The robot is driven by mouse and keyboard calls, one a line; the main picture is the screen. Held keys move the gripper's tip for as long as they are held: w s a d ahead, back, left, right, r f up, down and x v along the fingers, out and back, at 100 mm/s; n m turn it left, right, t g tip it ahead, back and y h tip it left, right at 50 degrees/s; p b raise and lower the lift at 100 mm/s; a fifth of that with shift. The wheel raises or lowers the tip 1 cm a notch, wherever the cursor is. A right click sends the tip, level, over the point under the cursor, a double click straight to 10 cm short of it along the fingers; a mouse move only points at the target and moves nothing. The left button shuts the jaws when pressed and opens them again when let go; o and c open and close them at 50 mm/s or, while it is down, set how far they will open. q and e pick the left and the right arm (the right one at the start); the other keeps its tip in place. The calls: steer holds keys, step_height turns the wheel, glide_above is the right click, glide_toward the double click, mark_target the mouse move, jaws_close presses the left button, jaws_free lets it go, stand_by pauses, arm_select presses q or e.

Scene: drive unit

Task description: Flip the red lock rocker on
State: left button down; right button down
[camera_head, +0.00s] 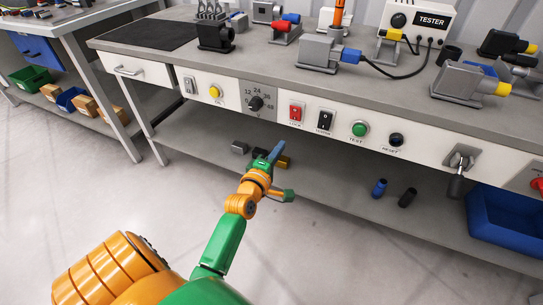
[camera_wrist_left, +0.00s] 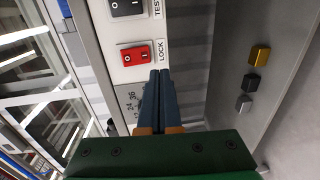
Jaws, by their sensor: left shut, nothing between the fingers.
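The red lock rocker (camera_head: 295,111) sits on the white front panel of the workbench, above its LOCK label. In the left wrist view the red rocker (camera_wrist_left: 135,55) shows just beyond and left of my fingertips, with the LOCK label beside it. My left gripper (camera_head: 275,152) is shut and empty, in front of the bench and below the panel, apart from the rocker. Its two fingers (camera_wrist_left: 160,75) lie together in the wrist view. Which way the rocker is tipped is too small to tell. My right gripper is not in view.
A black rocker (camera_head: 325,120) is right of the red one, then a green TEST button (camera_head: 359,129) and a black RESET button (camera_head: 396,139). A dial (camera_head: 256,103) is to the left. Small blocks (camera_head: 240,147) lie on the lower shelf (camera_head: 335,185) behind my gripper.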

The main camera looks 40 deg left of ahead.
arm_select(q)
steer(key=v, duration=0.4)
steer(key=shift+s+f, duration=0.2)
steer(key=shift+f, duration=0.2)
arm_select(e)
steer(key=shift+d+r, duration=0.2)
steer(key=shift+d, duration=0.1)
